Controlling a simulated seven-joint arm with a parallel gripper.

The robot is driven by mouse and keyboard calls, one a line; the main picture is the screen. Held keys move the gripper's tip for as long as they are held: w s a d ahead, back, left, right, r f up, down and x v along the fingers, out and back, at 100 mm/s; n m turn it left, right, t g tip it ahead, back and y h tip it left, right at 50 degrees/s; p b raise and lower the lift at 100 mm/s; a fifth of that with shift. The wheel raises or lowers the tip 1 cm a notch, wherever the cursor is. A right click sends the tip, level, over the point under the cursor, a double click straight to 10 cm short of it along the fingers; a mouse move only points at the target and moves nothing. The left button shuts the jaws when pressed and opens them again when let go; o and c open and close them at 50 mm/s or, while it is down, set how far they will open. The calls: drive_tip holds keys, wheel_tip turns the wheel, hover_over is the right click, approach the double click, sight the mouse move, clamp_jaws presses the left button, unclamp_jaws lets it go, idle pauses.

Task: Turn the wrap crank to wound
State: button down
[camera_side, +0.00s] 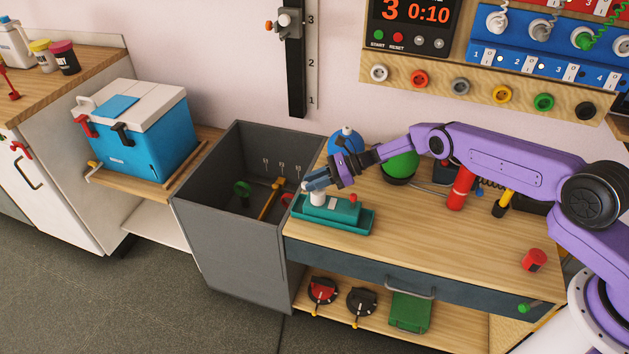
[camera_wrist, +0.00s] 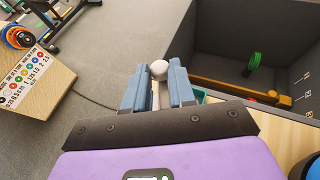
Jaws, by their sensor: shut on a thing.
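The wrap crank appears to be the teal unit (camera_side: 335,208) with a white handle (camera_side: 317,198) at its left end and a small red knob on top. It sits in a teal tray (camera_side: 345,230) at the table's left edge. My gripper (camera_side: 318,184) reaches in from the right and is shut on the white handle. In the wrist view, the handle's round white end (camera_wrist: 159,69) shows between the blue fingers of my gripper (camera_wrist: 157,85). The fingers hide much of the handle, so its exact turn angle cannot be told.
A deep grey bin (camera_side: 225,215) stands open just left of the table. A red cylinder (camera_side: 461,187) stands to the right. The front tabletop is mostly clear.

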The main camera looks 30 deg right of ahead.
drive_tip(key=c, duration=0.9)
unclamp_jaws()
drive_tip(key=shift+c, duration=0.2)
drive_tip(key=v, duration=1.7)
drive_tip(key=shift+d, duration=0.25)
drive_tip(key=shift+r, duration=0.1)
